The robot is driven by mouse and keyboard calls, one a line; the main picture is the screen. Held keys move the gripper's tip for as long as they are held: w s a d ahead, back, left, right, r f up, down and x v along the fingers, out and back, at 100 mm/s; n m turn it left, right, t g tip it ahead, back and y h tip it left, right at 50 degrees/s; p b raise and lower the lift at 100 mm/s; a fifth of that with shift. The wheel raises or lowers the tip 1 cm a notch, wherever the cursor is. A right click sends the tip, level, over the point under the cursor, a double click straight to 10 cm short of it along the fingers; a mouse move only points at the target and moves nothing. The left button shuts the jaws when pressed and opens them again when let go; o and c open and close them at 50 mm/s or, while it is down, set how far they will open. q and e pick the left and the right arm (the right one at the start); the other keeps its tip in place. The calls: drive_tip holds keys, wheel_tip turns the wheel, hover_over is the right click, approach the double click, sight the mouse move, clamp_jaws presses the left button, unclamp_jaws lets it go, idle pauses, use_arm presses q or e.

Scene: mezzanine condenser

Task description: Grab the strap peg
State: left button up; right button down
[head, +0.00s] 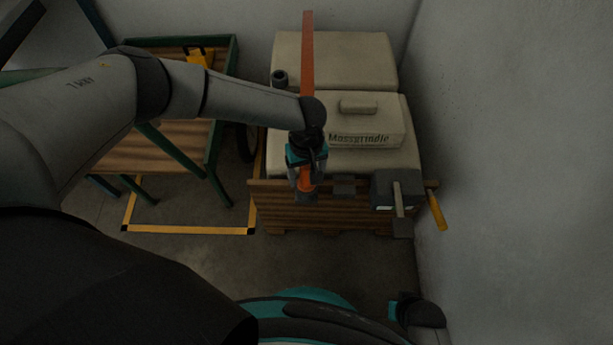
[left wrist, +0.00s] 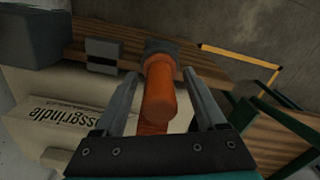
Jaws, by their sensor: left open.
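The strap peg is an orange, rounded cylinder (left wrist: 160,92) with a dark end piece at the wooden crate's front. In the left wrist view it stands between the two fingers of my left gripper (left wrist: 165,100), with a narrow gap visible beside it. In the head view my left gripper (head: 306,190) reaches down at the crate's front edge, and the orange peg (head: 305,180) shows between its fingers. My left gripper is open. A teal and black part of my right arm (head: 397,309) shows at the bottom right; its fingers cannot be made out.
The wooden crate (head: 290,212) holds pale sacks; one block reads "Mossgrindle" (head: 365,132). An orange strap (head: 307,50) runs over them. A grey box with a lever (head: 385,190) and a yellow handle (head: 437,210) are to the right, near the wall. A green-framed cart (head: 225,165) stands left.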

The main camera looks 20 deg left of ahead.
use_arm(q)
clamp_jaws()
idle(0.6)
